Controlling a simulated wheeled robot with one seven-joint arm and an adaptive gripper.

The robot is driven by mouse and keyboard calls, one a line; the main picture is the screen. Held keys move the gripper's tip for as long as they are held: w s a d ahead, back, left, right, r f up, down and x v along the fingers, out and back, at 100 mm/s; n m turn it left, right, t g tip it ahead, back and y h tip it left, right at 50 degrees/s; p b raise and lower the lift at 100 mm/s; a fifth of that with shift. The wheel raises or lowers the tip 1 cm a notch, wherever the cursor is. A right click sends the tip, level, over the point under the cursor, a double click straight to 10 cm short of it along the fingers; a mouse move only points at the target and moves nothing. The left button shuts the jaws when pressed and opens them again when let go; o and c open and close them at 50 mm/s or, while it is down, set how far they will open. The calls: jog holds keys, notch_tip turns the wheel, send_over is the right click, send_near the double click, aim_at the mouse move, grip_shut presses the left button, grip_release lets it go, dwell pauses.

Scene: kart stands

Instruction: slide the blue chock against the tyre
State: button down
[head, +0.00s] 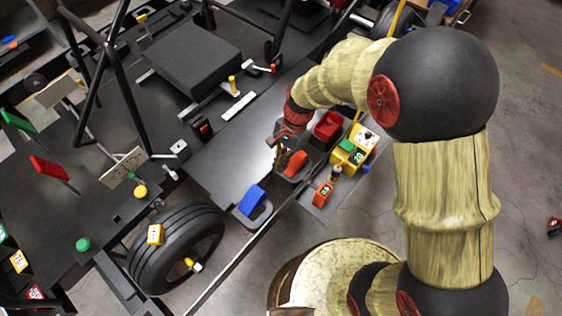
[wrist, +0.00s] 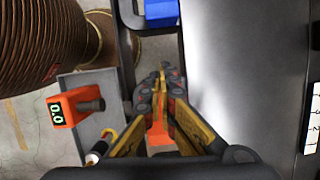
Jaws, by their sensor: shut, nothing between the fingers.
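A yellow tag sits on the tyre's tread. In the wrist view the blue chock (wrist: 161,12) shows at the top edge, partly cut off. My gripper (head: 279,155) is above the deck, up and right of the blue chock and clear of it, beside an orange chock (head: 295,162). In the wrist view my gripper's fingers (wrist: 162,75) meet at the tips with nothing between them. The tyre is outside the wrist view.
A red object (head: 328,125) stands beside my gripper. The deck between the blue chock and the tyre looks free. A dark rail runs along the edge.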

aim_at(255, 196)
jog(key=s+a+f+b, duration=0.1)
jog(key=s+a+f, duration=0.3)
jog(key=f, duration=0.1)
jog(key=shift+f, duration=0.35)
jog(key=s+a+p, duration=0.1)
jog(key=s+a, duration=0.3)
jog(key=shift+s+r, duration=0.1)
jog(key=shift+s+a+p, duration=0.2)
jog(key=shift+p, duration=0.1)
